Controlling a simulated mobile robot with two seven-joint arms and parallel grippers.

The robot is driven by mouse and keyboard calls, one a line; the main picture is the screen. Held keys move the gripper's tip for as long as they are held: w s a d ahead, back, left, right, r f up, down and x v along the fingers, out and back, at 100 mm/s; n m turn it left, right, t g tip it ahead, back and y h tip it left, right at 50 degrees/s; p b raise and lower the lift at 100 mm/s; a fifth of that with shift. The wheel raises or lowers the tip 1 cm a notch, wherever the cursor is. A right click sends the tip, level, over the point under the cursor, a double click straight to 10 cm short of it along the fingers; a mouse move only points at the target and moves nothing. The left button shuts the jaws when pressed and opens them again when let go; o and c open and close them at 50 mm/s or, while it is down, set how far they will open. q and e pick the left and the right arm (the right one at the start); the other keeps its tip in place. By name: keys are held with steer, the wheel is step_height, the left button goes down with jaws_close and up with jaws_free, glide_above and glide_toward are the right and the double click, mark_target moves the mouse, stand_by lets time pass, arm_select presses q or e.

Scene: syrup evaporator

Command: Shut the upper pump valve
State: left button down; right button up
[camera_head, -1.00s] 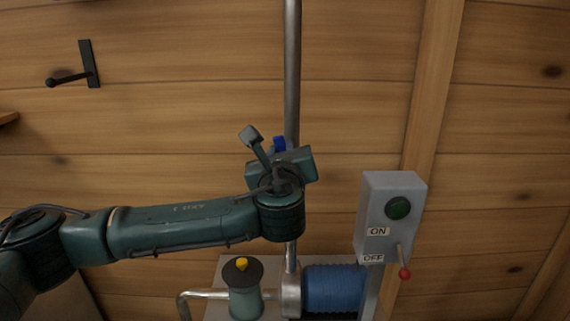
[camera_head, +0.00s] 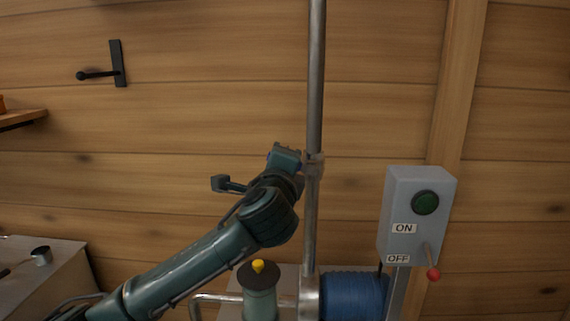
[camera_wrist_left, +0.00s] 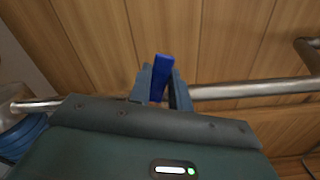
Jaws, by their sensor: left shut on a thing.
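The upper pump valve sits on the upright metal pipe (camera_head: 314,230); its pale body (camera_head: 315,165) shows in the head view, just right of my left gripper (camera_head: 286,157). In the left wrist view the blue valve handle (camera_wrist_left: 162,72) stands between the two fingers of my left gripper (camera_wrist_left: 160,90), which is shut on it. There the handle appears to lie across the pipe's line (camera_wrist_left: 245,90). In the head view the handle is mostly hidden by the gripper. My right gripper is not in view.
A grey switch box (camera_head: 414,215) with a green button and red-tipped lever stands right of the pipe. Below are the blue pump motor (camera_head: 352,296) and a cylinder with a yellow knob (camera_head: 258,266). A black wall hook (camera_head: 118,64) hangs upper left.

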arm_select(q)
step_height(320, 180, down, 2)
steer(key=n, duration=0.2)
steer(key=n+b, duration=0.1)
steer(key=shift+a+f+n, duration=0.15)
steer(key=shift+f+n, duration=0.05)
steer(key=shift+n, duration=0.2)
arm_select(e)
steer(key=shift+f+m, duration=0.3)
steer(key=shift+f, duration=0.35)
arm_select(q)
steer(key=c, duration=1.3)
jaws_free()
steer(key=shift+s, duration=0.1)
steer(key=s+b, duration=0.1)
steer(key=s, duration=1.2)
steer(key=shift+b, duration=0.3)
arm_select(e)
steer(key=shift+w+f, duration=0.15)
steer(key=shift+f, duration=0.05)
